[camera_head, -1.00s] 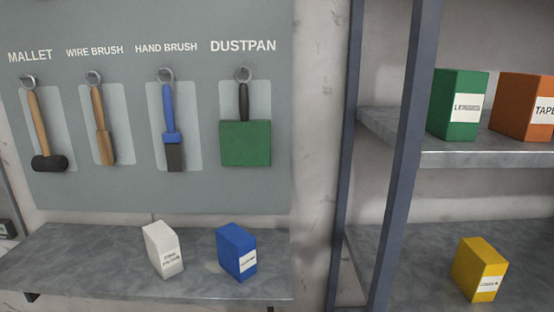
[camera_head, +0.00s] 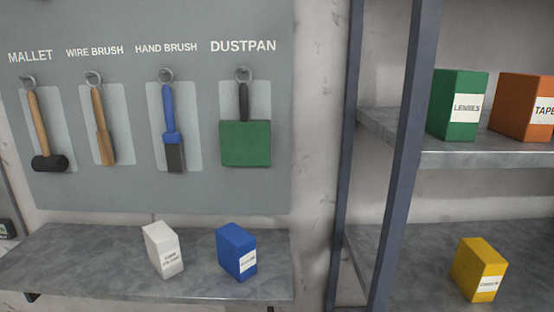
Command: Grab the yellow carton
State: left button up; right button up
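The yellow carton (camera_head: 479,268) stands on the lower shelf (camera_head: 415,275) of the rack at the right of the head view. It is turned at an angle, with a white label on its front whose text is too small to read surely. Nothing touches it. Neither of my grippers is in view.
A blue rack post (camera_head: 400,165) stands left of the yellow carton. A green carton (camera_head: 458,105) and an orange carton (camera_head: 525,107) stand on the shelf above. A white carton (camera_head: 163,249) and a blue carton (camera_head: 237,251) stand on the left ledge (camera_head: 90,265). Tools hang above it.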

aim_at(477, 268)
jog(key=z, duration=1.25)
jog(key=k+j+z, duration=0.2)
jog(key=j, duration=0.2)
